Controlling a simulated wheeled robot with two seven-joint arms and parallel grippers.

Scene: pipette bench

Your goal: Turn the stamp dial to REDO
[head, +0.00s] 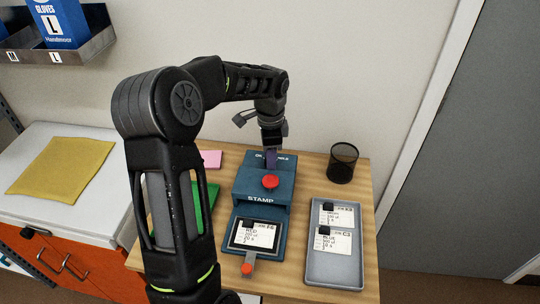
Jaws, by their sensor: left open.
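The blue stamp machine (250,187) stands on the wooden table, with a red button (270,181) on top and STAMP lettering on its front. A small label strip runs along its back top edge, partly covered by my gripper and too small to read fully. My left gripper (270,158) points down at that strip, its fingers over the place between the label's ends. The dial itself is hidden behind the fingers, so I cannot tell its setting or whether they touch it. The left gripper is open. My right gripper is not in view.
A card (252,236) lies in the stamp's front slot, with an orange-red tab (247,269) before it. A grey tray (333,272) with two cards and a black mesh cup (343,163) stand right. Pink (211,158) and green (208,205) pieces lie left, partly behind my arm.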

